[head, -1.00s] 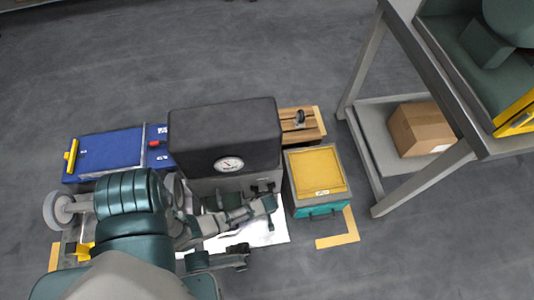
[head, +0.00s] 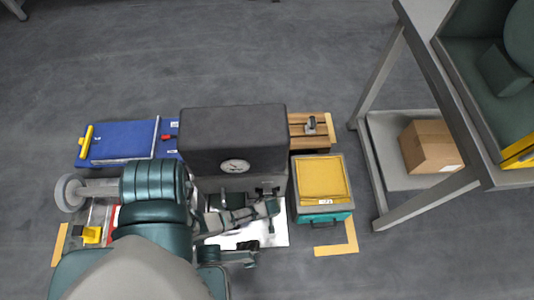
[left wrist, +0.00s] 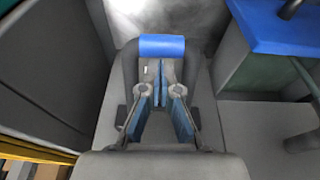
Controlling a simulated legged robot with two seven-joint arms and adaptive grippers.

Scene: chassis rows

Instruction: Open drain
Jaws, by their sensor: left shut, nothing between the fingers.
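A black-topped unit (head: 236,140) with a round white gauge (head: 235,167) stands on the floor. My left arm comes in from the left and its end (head: 266,208) lies just in front of the unit; the fingertips are not clear there. In the left wrist view my left gripper (left wrist: 158,76) is shut and empty. A blue bar (left wrist: 162,47) on a grey bracket lies just beyond its fingertips; I cannot tell whether they touch. I cannot make out which part is the drain. My right gripper is not in view.
A blue case (head: 118,143) is left of the unit. A yellow-topped box (head: 322,180) and a wooden box (head: 309,132) are to its right. A grey frame stand (head: 378,145) with a cardboard box (head: 430,147) stands farther right. The floor behind is clear.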

